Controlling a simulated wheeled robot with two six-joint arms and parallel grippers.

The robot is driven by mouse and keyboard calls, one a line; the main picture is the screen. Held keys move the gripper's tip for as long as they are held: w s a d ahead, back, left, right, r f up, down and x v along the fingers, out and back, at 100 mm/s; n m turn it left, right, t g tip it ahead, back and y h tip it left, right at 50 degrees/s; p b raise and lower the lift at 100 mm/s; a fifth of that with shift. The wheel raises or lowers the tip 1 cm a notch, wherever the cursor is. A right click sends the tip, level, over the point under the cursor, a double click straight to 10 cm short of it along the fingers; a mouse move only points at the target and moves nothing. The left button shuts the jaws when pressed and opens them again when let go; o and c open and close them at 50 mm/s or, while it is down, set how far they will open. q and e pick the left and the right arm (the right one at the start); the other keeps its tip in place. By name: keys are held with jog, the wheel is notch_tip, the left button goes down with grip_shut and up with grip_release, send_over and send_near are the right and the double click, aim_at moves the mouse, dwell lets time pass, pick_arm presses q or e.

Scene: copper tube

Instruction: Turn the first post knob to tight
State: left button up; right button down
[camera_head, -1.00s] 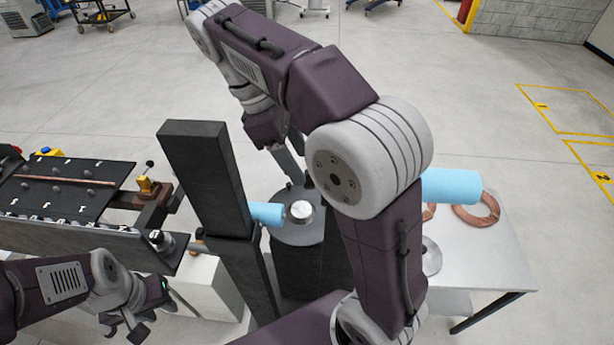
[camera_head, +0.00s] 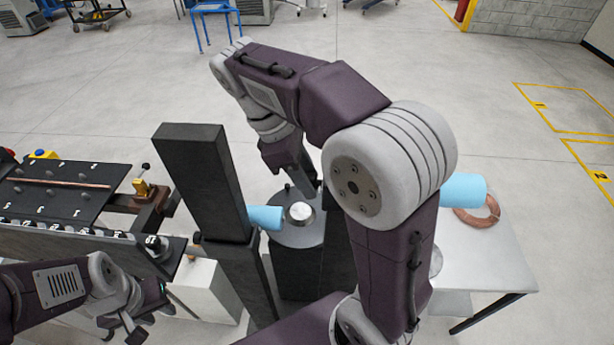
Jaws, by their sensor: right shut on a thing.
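My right gripper (camera_head: 316,190) points down at the far side of a dark round-topped pedestal (camera_head: 290,236). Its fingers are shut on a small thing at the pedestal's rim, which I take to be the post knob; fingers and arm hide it. A small dark peg (camera_head: 287,188) stands on the pedestal's top, left of the fingers. A silver round piece (camera_head: 300,212) sits in the middle of the top. My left gripper (camera_head: 142,322) hangs low at the left, apart from the pedestal, with its fingers apart and empty.
A tall dark upright (camera_head: 203,185) with a light blue roller (camera_head: 265,217) stands left of the pedestal. A bench with a dark slotted plate (camera_head: 60,190) and copper tube (camera_head: 65,183) is further left. A white table (camera_head: 490,260) with a copper coil (camera_head: 482,214) stands right.

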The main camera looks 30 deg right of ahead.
jog(key=shift+s+a+f+b, duration=0.1)
jog(key=shift+f+b, duration=0.1)
jog(key=shift+b, duration=0.1)
jog(key=shift+f+t+h+b, duration=0.2)
jog(key=shift+t+h+b, duration=0.3)
jog(key=shift+t+b, duration=0.55)
jog(key=shift+s+a+r, duration=0.1)
jog(key=shift+s+r, duration=0.05)
jog(key=shift+r, duration=0.05)
jog(key=shift+r+m+t, duration=0.1)
jog(key=shift+m+t, duration=0.15)
jog(key=shift+m, duration=0.05)
jog(key=c, duration=0.9)
grip_release()
jog(key=shift+c, duration=0.2)
jog(key=shift+w+a, duration=0.1)
jog(key=shift+w, duration=0.1)
